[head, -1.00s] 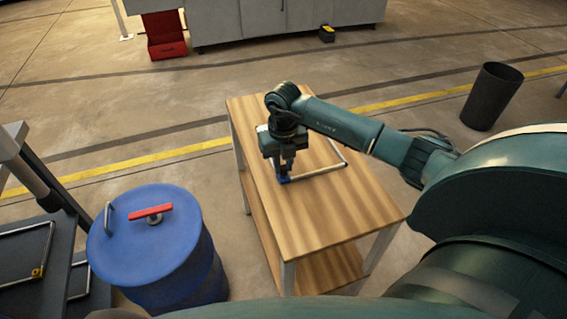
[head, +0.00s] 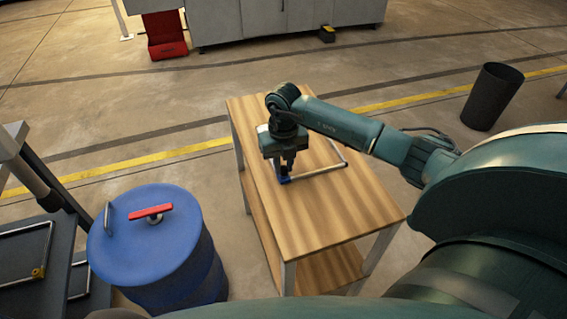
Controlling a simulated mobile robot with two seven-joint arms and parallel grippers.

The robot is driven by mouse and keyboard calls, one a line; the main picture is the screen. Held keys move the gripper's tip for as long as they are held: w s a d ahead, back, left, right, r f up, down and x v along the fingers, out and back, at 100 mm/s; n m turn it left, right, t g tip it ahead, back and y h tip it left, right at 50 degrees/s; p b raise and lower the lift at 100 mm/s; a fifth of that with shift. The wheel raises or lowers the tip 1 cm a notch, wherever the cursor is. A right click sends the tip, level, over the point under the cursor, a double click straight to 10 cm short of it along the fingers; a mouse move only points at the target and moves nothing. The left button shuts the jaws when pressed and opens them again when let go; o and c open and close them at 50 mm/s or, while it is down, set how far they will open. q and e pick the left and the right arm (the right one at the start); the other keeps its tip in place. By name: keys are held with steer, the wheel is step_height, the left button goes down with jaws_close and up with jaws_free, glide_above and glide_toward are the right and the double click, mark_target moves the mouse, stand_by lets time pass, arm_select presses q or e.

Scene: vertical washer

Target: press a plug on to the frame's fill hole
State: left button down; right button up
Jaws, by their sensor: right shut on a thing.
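A thin metal frame (head: 327,171) lies on the wooden table (head: 330,215), with its right corner and near bar showing. The rest of it is hidden behind my right gripper and arm. My right gripper (head: 286,175) points down at the near-left end of the frame. It is shut on a small blue plug (head: 285,180), which is low at the frame's corner. I cannot tell whether the plug sits in the fill hole, which is hidden. My left gripper is not in view.
A blue drum (head: 150,240) with a red-handled lid stands left of the table. A dark rack (head: 30,240) at far left holds more frames, one with a yellow corner piece (head: 38,272). A black bin (head: 492,97) stands at back right. The table's front is clear.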

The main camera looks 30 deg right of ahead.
steer(key=shift+f, duration=0.25)
stand_by(0.6)
steer(key=o, duration=0.9)
steer(key=shift+r, duration=0.15)
steer(key=shift+r+p, duration=2.6)
steer(key=shift+r, duration=0.8)
